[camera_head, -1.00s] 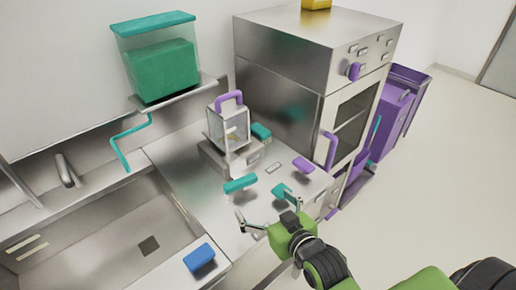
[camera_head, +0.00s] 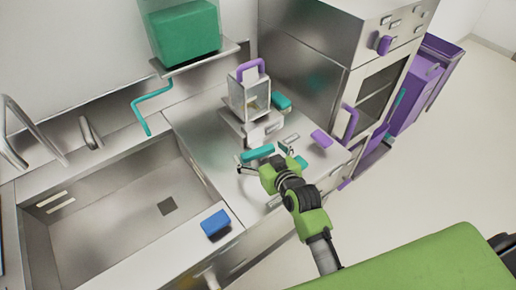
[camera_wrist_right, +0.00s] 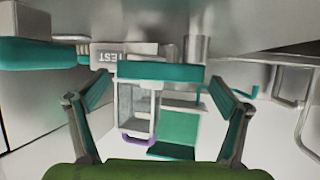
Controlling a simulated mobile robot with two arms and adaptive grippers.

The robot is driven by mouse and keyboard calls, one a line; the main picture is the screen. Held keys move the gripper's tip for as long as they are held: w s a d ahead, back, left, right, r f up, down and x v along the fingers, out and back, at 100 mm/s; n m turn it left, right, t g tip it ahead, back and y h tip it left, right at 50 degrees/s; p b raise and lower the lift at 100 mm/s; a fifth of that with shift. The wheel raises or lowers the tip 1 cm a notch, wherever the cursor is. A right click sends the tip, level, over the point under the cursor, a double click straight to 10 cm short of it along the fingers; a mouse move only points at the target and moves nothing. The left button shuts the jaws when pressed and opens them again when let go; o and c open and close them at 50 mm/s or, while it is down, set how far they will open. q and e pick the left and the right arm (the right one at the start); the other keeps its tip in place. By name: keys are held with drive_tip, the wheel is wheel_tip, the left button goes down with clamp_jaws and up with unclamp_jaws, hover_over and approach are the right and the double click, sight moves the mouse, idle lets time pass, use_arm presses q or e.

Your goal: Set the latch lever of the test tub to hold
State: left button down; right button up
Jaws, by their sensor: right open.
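The test tub is likely the clear box (camera_head: 252,97) with a purple handle, standing on a metal base on the counter; the box also shows in the wrist view (camera_wrist_right: 137,103). A teal bar (camera_head: 258,153) lies in front of the base, probably the latch lever; it shows crosswise in the wrist view (camera_wrist_right: 160,72), near a plate marked TEST (camera_wrist_right: 115,56). My right gripper (camera_head: 265,163) is open at the teal bar. In the wrist view its fingers (camera_wrist_right: 160,78) stand at either end of the bar; contact cannot be told. My left gripper is out of view.
A sink (camera_head: 110,215) lies at left, with a blue block (camera_head: 215,223) on its front ledge. A purple handle (camera_head: 321,139) and a teal piece (camera_head: 300,162) are right of my gripper. A steel oven (camera_head: 345,75) stands behind.

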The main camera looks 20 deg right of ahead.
drive_tip(key=shift+w+f, duration=0.25)
drive_tip(key=shift+w, duration=0.45)
drive_tip(key=c, duration=1.6)
drive_tip(key=shift+w+n+y, duration=0.3)
drive_tip(key=shift+n+y, duration=0.5)
drive_tip(key=shift+y, duration=0.1)
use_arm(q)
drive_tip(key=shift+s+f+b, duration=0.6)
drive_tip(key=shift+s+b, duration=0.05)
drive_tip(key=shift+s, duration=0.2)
use_arm(e)
drive_tip(key=shift+w+a+n+y, duration=0.15)
drive_tip(key=shift+n+y, duration=0.25)
drive_tip(key=shift+y, duration=0.1)
drive_tip(key=shift+g, duration=0.3)
drive_tip(key=o, duration=1.6)
drive_tip(key=shift+a, duration=0.1)
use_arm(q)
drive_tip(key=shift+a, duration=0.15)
